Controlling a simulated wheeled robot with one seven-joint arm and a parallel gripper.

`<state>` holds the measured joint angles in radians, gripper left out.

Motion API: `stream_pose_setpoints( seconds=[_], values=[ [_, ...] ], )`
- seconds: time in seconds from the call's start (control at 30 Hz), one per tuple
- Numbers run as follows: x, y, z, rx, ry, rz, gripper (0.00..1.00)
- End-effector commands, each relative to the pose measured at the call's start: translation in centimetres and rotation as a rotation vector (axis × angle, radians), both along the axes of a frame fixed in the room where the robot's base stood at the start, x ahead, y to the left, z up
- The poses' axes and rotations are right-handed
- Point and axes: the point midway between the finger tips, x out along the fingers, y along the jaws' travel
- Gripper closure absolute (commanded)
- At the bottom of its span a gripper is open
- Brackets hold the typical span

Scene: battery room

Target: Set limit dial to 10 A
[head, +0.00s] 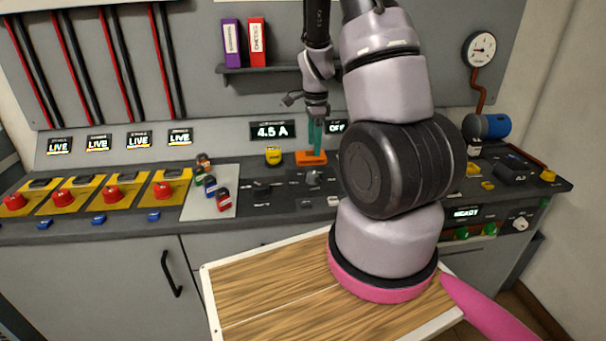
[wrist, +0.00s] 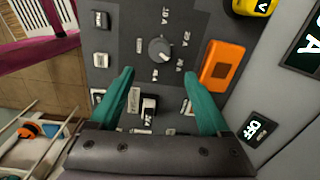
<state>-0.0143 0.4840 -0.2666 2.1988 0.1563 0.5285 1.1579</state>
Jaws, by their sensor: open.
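The limit dial (wrist: 160,50) is a round dark grey knob on a dark panel, with amp labels printed around it. A pale mark shows on the knob, but I cannot tell which label it points at. The dial also shows small in the head view (head: 313,178). My gripper (wrist: 158,76) has two teal fingers, spread apart and empty. In the wrist view the dial lies just beyond the fingertips, between their lines. In the head view my gripper (head: 316,152) hangs above the panel, fingers down. A display (head: 272,131) behind reads 4.5 A.
An orange block (wrist: 222,65) sits close beside the right finger. A yellow meter (head: 273,155) stands left of it in the head view. Small switches (wrist: 148,105) lie below the dial between the fingers. A second display (wrist: 257,129) reads OFF. Red knobs (head: 113,193) stand far left.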

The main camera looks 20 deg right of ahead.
Motion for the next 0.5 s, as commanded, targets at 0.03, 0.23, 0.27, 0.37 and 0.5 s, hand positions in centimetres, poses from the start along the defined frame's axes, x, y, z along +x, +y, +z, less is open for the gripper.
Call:
stream_pose_setpoints(
  seconds=[0.03,0.23,0.27,0.37,0.5],
  values=[
    [0.0,-0.2,-0.5,-0.003,0.006,-0.010,0.19],
    [-0.1,-0.3,-2.7,-0.002,0.011,-0.017,0.19],
    [-0.1,-0.2,-3.2,-0.002,0.011,-0.015,0.19],
    [0.0,-0.2,-5.2,-0.001,0.012,-0.015,0.19],
    [0.1,-0.2,-7.9,-0.001,0.011,-0.015,0.19]
  ],
)
